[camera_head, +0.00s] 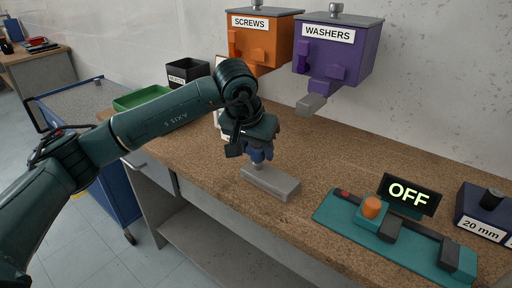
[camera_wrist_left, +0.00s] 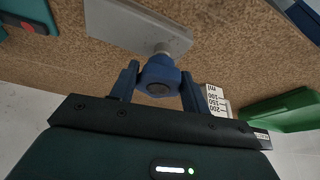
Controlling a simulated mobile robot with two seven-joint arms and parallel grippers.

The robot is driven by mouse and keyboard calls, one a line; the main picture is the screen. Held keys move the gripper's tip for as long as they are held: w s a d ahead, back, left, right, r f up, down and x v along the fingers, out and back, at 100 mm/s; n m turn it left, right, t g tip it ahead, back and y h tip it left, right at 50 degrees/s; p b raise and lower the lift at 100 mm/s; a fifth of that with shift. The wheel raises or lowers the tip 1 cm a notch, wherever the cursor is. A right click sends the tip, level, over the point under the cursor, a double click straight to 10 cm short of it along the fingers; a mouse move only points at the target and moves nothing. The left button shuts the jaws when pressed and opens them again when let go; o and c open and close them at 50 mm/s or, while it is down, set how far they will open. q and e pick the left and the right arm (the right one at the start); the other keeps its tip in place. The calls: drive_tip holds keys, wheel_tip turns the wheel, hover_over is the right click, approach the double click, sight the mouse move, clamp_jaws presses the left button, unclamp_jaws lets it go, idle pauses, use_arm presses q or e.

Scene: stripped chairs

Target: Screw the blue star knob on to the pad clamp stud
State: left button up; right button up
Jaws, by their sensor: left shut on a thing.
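The pad clamp is a grey block (camera_head: 272,184) lying on the workbench, with a short pale stud (camera_head: 259,166) standing up from it. The block (camera_wrist_left: 140,25) and the stud (camera_wrist_left: 162,48) also show in the left wrist view. My left gripper (camera_head: 258,155) points down over the block and is shut on the blue star knob (camera_wrist_left: 160,76), with one finger on each side of it. The knob is in line with the stud, at its upper end. I cannot tell whether the threads are engaged. My right gripper is not in view.
An orange SCREWS bin (camera_head: 262,44) and a purple WASHERS bin (camera_head: 336,55) hang on the wall. A teal fixture (camera_head: 335,213) with an orange button and an OFF display (camera_head: 408,194) stands to the right. A green tray (camera_head: 140,98) is at the far left. Bench around the block is clear.

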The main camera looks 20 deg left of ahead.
use_arm(q)
drive_tip(key=shift+f, duration=0.1)
drive_tip(key=shift+f+b, duration=1.05)
drive_tip(key=shift+f, duration=0.1)
drive_tip(key=o, duration=1.1)
drive_tip(key=shift+c, duration=0.2)
